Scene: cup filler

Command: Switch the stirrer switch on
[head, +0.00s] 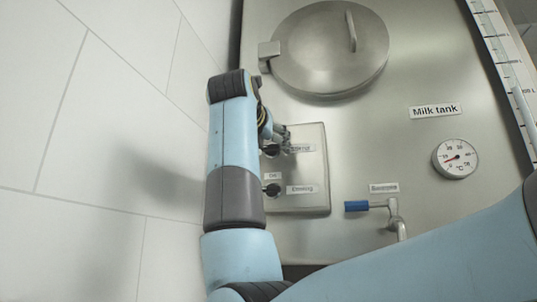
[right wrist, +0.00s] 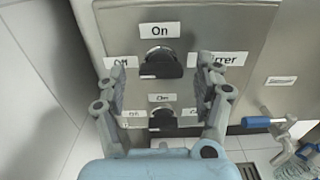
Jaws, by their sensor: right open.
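The stirrer switch (right wrist: 160,64) is a black rotary knob in the upper part of the right wrist view. An On label is above it, an Off label to its left and a partly hidden stirrer label to its right. Its grip bar looks roughly level. My right gripper (right wrist: 162,82) is open, one finger on each side of the knob and apart from it; depth is hard to tell. In the head view my right gripper (head: 279,136) is at the panel, partly covering the stirrer switch (head: 271,151). My left gripper is not in view.
A second black knob (head: 272,190), labelled Cooling, sits below on the same control panel (head: 312,203). The milk tank (head: 400,60) carries a round lid (head: 330,48), a thermometer (head: 455,159) and a blue-handled tap (head: 357,206). A tiled wall (head: 100,110) is close on the left.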

